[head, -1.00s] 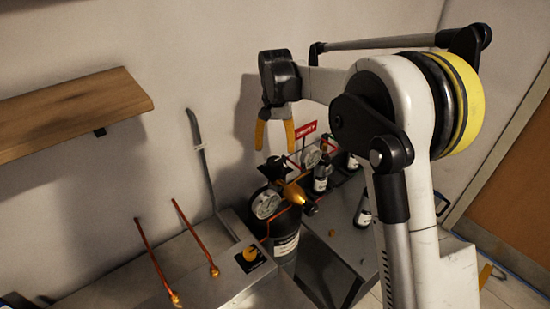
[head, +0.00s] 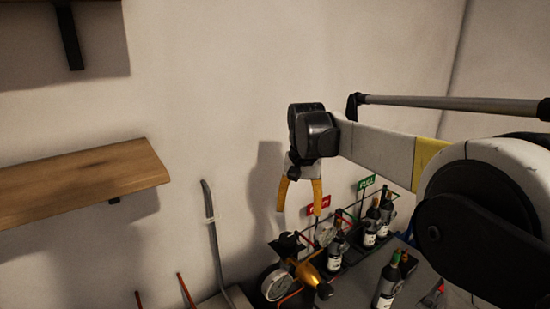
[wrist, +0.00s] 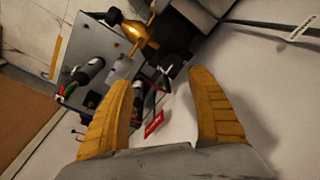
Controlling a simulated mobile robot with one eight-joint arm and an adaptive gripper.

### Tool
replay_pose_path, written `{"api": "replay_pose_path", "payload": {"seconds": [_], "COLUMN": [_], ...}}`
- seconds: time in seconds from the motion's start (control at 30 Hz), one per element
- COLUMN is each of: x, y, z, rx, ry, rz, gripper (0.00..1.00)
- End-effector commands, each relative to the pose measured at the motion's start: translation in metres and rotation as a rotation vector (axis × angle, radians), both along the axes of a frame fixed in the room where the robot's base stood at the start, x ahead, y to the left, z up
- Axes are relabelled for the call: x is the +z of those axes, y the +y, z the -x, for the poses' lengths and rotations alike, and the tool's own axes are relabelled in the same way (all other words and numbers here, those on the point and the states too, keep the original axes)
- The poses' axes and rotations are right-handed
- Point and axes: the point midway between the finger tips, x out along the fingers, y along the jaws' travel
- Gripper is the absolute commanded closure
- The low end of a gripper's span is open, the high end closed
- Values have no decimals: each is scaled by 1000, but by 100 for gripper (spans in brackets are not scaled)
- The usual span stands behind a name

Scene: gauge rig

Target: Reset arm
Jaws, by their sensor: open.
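My gripper (head: 300,196) hangs pointing down at the end of my white arm, in front of the pale wall. Its two yellow fingers are apart with nothing between them. In the wrist view my gripper (wrist: 166,112) also shows its fingers spread and empty. Below it in the head view is the rig, with a brass valve (head: 312,276) and a round gauge (head: 277,284). The brass valve also shows at the top of the wrist view (wrist: 134,32). The gripper is apart from all of these.
A wooden shelf (head: 85,182) juts from the wall at left. A red sign (head: 318,204) and a green sign (head: 366,183) stand behind several dark bottles (head: 388,280) on a grey bench. A bent grey pipe (head: 214,240) runs up the wall. The wall above the gripper is clear.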

Motion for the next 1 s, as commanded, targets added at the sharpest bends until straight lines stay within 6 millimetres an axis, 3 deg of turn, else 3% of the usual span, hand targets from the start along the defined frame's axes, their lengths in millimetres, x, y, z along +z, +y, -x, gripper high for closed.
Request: {"api": "replay_pose_path", "payload": {"seconds": [0.03,0.17,0.33,0.47,0.6,0.8,1.0], "x": [-4,-5,-22,-49,-88,-136,-150], "y": [-11,-35,-63,-80,-95,-107,-111], "z": [19,64,128,178,227,270,282], "rx": [7,36,74,101,128,157,165], "ry": [-30,-119,-235,-323,-414,-505,-534], "rz": [-3,-8,-1,13,35,65,77], "gripper": [32,32,32,32,32,32,32]}}
